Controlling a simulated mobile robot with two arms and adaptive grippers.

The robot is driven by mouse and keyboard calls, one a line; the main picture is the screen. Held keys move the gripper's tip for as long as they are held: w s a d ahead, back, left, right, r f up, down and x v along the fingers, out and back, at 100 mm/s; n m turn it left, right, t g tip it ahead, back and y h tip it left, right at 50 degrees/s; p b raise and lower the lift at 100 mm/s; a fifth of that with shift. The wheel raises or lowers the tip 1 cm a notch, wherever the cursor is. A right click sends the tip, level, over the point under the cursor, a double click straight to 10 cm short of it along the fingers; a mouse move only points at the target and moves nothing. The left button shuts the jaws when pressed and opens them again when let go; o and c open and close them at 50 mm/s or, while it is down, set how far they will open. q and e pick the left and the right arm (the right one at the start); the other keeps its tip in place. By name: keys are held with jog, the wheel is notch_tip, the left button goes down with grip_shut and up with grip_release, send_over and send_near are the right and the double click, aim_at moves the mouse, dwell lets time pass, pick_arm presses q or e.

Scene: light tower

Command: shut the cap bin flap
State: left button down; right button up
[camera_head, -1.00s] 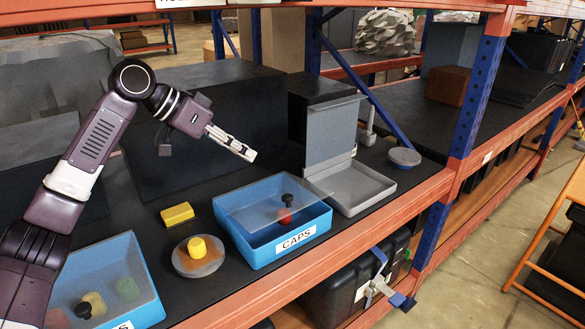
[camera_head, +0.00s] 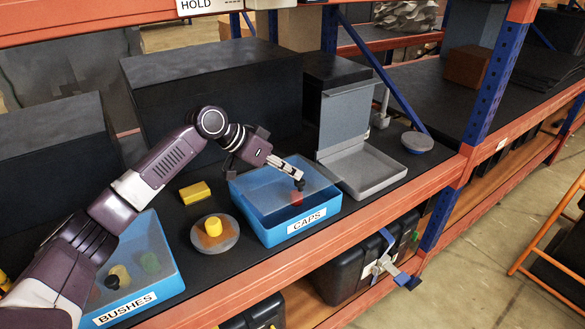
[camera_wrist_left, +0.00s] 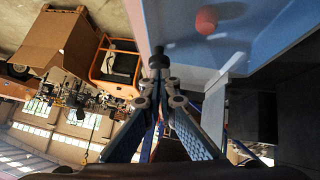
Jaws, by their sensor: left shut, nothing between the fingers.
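The blue cap bin, labelled CAPS (camera_head: 307,221), stands near the shelf's front edge. Its see-through flap (camera_head: 262,190) lies across the top with a small black knob (camera_head: 299,185) towards the right. A red piece (camera_head: 297,198) shows through it. I cannot tell whether the flap is fully down. My left gripper (camera_head: 301,174) is shut and empty above the bin, its tips at the knob. In the left wrist view the knob (camera_wrist_left: 158,60) sits just beyond the fingertips (camera_wrist_left: 156,78); contact is unclear. My right gripper is not in view.
The BUSHES bin (camera_head: 125,309) is at the left. A round disc (camera_head: 228,237) with a yellow piece and a yellow block (camera_head: 195,193) lie between the bins. A grey tray (camera_head: 372,175) with an upright panel (camera_head: 345,118) stands right. A dark box (camera_head: 215,90) stands behind.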

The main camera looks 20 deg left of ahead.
aim_at(299, 193)
pick_arm(q)
jog(key=shift+m+t+y, duration=0.3)
jog(key=shift+y, duration=0.1)
jog(key=f, duration=0.1)
jog(key=s+d+f, duration=0.1)
jog(key=f, duration=0.1)
jog(key=f+b, duration=0.1)
jog(key=shift+s+d+f, duration=0.15)
jog(key=shift+d+f, duration=0.15)
jog(key=shift+d, duration=0.1)
jog(key=shift+f, duration=0.25)
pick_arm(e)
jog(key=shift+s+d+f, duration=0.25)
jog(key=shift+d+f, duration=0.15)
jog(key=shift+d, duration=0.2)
pick_arm(q)
jog(key=shift+a, duration=0.1)
